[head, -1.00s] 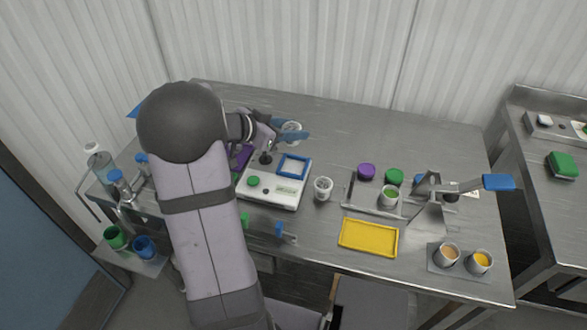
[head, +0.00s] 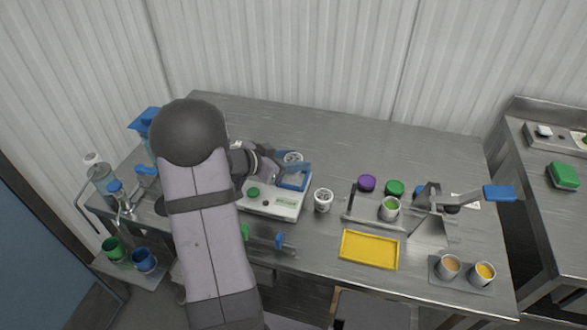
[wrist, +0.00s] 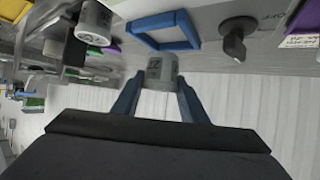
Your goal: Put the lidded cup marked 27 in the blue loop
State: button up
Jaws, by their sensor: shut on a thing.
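My gripper (head: 290,168) is shut on a pale cup (head: 293,157) near the back edge of the white scale. In the wrist view the cup (wrist: 162,72) sits between the two blue fingers, with a dark mark on its side that looks like 27, upside down in that view. The blue loop (head: 293,184) is a square frame on top of the scale, partly hidden by the gripper. In the wrist view the blue loop (wrist: 188,44) shows whole and empty, just beyond the cup. The cup looks apart from it.
A yellow tray (head: 369,250), a rack with purple and green lids (head: 367,183) and a blue-handled lever press (head: 499,193) lie to the right. The table's back middle is clear.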

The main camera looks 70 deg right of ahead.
jog(key=shift+f, duration=1.7)
jog(key=shift+f, duration=0.2)
jog(key=o, duration=1.1)
jog(key=shift+o, duration=0.2)
jog(key=shift+r, duration=0.1)
jog(key=shift+r, duration=0.15)
jog(key=v, duration=1.2)
jog(key=shift+w, duration=0.1)
